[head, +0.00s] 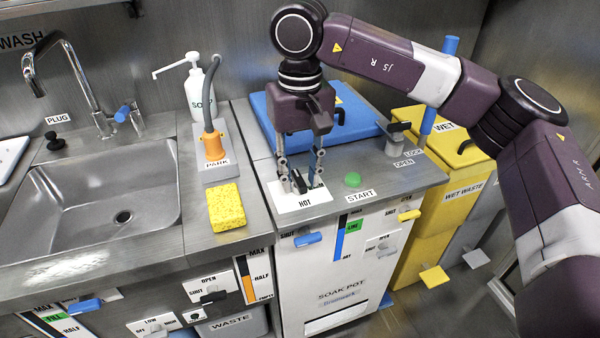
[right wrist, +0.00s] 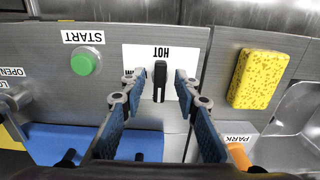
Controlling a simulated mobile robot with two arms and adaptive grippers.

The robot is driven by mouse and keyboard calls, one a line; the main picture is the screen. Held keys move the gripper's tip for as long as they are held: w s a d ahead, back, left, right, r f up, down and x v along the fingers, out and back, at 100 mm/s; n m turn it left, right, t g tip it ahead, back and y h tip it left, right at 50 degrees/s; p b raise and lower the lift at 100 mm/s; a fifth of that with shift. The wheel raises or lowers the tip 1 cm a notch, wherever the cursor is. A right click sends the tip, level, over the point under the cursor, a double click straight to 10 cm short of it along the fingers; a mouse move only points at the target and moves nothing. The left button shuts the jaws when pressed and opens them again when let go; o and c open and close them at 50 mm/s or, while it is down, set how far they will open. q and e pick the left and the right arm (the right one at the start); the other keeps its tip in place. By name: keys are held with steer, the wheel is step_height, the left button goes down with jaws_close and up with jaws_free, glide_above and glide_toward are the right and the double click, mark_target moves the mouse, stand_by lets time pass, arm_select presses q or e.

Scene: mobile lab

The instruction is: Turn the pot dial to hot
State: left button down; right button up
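The pot dial (right wrist: 160,80) is a black knob on a white plate marked HOT (right wrist: 162,53) in the right wrist view. It also shows in the head view (head: 299,183), partly covered by my gripper. My right gripper (right wrist: 158,77) points down over the dial, with one finger on each side. The fingers are open, with gaps to the knob in the right wrist view. The dial sits on top of the soak pot cabinet (head: 340,268), near its front left corner. My left gripper is not in view.
A green START button (head: 353,179) is right of the dial. A blue lid (head: 352,117) lies behind. A yellow sponge (head: 227,206), an orange-handled sprayer (head: 213,143) and a sink (head: 100,195) are to the left. Yellow waste bins (head: 437,190) stand right.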

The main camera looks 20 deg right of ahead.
jaws_close()
